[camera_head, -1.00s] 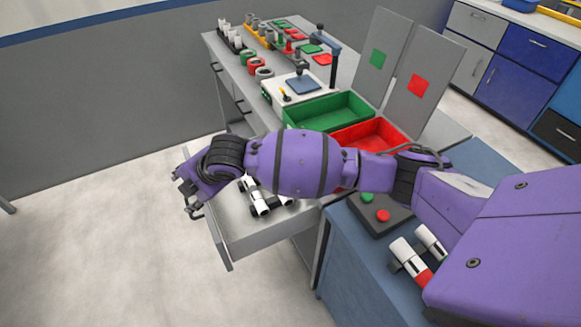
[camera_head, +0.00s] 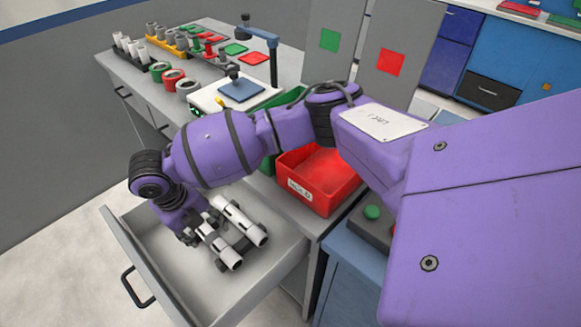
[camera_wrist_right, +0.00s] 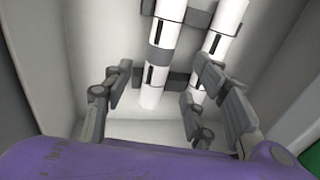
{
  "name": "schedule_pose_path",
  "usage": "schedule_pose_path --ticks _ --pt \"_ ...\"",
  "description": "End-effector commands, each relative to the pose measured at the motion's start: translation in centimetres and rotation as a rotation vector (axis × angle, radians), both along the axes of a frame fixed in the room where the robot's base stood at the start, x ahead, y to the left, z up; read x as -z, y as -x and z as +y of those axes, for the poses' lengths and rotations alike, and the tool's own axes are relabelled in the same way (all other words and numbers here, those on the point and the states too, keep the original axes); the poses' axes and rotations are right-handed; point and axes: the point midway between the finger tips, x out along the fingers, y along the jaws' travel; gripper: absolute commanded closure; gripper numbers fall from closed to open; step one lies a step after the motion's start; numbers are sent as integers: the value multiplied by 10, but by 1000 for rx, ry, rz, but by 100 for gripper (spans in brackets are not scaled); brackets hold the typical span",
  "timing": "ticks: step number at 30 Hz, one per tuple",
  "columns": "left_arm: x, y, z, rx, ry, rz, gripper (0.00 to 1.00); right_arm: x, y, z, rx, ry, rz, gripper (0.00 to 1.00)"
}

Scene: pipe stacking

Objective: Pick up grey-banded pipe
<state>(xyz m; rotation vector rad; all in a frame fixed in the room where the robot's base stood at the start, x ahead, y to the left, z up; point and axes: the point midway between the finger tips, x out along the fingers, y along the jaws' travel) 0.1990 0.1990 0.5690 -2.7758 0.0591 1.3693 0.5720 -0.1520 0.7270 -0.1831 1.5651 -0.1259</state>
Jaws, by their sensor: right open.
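Two white pipes, a left one (camera_head: 222,249) and a right one (camera_head: 244,222), lie side by side on dark supports in the open drawer. Both show in the right wrist view, the left one (camera_wrist_right: 152,95) and the right one (camera_wrist_right: 228,18). My right gripper (camera_head: 190,238) is low over the drawer at the pipes' far left ends. In the wrist view its open fingers (camera_wrist_right: 160,92) stand either side of the left pipe's near end, with nothing gripped. My left gripper is out of view.
The drawer walls (camera_head: 140,262) rise close around the pipes. A red bin (camera_head: 318,203) stands right of the drawer, with a green bin (camera_head: 292,97) behind my arm. A scale (camera_head: 236,92) and several pipe fittings stand on the bench beyond.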

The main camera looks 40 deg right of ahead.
Motion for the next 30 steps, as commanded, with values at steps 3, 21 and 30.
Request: schedule_pose_path --ticks 3,21,30 --pt "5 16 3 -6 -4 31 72 15 2 -4 3 2 5 48" --pt "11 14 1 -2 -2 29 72 73 -4 -14 3 1 1 48" --pt "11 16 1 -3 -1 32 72 72 -4 -13 2 0 0 70"
